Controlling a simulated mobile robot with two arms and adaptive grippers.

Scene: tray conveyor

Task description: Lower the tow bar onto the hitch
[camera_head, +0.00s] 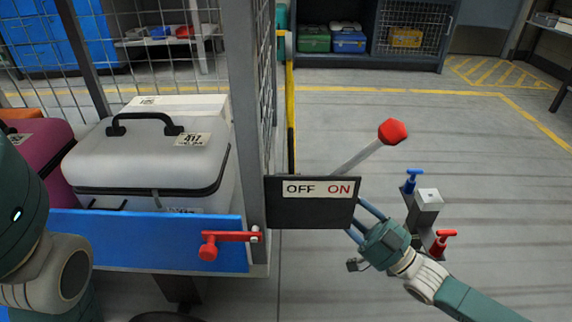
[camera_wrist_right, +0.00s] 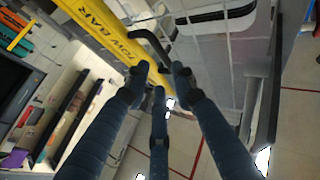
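The yellow tow bar (camera_head: 290,100) stands upright beside the cart's grey corner post in the head view. Its lettering shows close up in the right wrist view, where the tow bar (camera_wrist_right: 105,35) runs diagonally past my fingers. A black bent handle (camera_wrist_right: 150,42) is beside the bar. My right gripper (camera_head: 362,222) is at the right edge of the OFF/ON panel, its fingertips partly hidden behind it. In the wrist view its fingers (camera_wrist_right: 160,80) are spread around the handle's end; contact cannot be told. My left gripper is out of view. I cannot make out the hitch.
A cart with a blue edge (camera_head: 150,240) carries white and purple cases. A dark OFF/ON panel (camera_head: 310,214) and a red-knobbed lever (camera_head: 392,131) are near my right gripper. A grey block (camera_head: 427,205) with blue and red handles is beside my right arm. Floor behind is clear.

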